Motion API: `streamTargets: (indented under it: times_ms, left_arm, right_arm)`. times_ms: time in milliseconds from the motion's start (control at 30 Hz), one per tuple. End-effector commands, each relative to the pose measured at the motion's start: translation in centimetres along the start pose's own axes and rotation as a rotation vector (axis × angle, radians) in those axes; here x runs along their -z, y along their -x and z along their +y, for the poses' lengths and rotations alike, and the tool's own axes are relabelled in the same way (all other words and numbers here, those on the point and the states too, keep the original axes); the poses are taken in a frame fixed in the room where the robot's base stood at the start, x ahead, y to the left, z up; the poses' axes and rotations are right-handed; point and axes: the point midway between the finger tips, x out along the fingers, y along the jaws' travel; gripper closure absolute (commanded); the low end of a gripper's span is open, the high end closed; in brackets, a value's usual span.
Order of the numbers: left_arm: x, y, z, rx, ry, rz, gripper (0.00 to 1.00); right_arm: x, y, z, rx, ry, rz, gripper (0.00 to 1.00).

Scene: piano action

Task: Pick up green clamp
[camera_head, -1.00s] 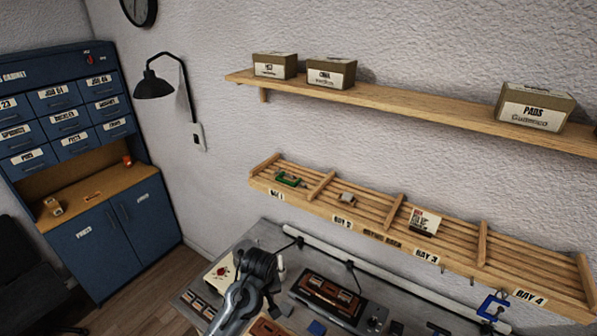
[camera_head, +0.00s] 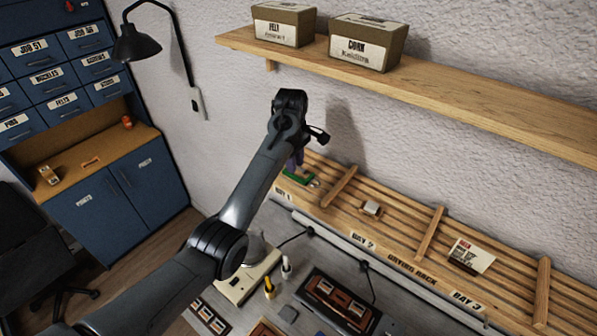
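The green clamp (camera_head: 300,178) lies in bay 1 at the left end of the slatted wooden drying rack (camera_head: 400,240). My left arm reaches up from the lower left, and its wrist bends over above bay 1. My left gripper (camera_head: 296,162) points down right at the clamp, mostly hidden behind my own wrist and forearm. Part of the clamp is covered too. I cannot tell whether the fingers are open or shut, or whether they touch the clamp. My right gripper is not in view.
A shelf (camera_head: 470,95) with a box (camera_head: 283,24) and another box (camera_head: 365,42) runs above the rack. A small pale block (camera_head: 372,208) lies in bay 2 and a card (camera_head: 471,255) in bay 3. A workbench with tools lies below. A lamp (camera_head: 137,45) hangs left.

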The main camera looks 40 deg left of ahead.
Motion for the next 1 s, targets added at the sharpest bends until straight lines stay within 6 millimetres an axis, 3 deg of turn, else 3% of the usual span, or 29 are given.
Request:
streamTargets:
  times_ms: [433, 700, 733, 900, 1000]
  left_arm:
    - [1.1, -4.6, -0.8, 0.0, 0.013, 0.002, 0.72]
    - [1.3, -5.1, -0.8, -0.001, 0.015, 0.002, 0.72]
    - [1.3, -5.1, -0.8, -0.001, 0.015, 0.002, 0.74]
    - [1.3, -5.0, -0.8, -0.002, 0.015, 0.002, 1.0]
    - [1.3, -5.0, -0.8, -0.002, 0.015, 0.002, 1.0]
  right_arm:
    - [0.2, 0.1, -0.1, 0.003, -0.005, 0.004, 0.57]
    - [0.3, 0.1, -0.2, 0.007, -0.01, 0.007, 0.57]
    - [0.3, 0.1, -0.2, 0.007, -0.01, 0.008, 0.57]
    - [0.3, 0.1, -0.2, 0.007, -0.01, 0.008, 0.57]
    - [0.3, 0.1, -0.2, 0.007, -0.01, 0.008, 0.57]
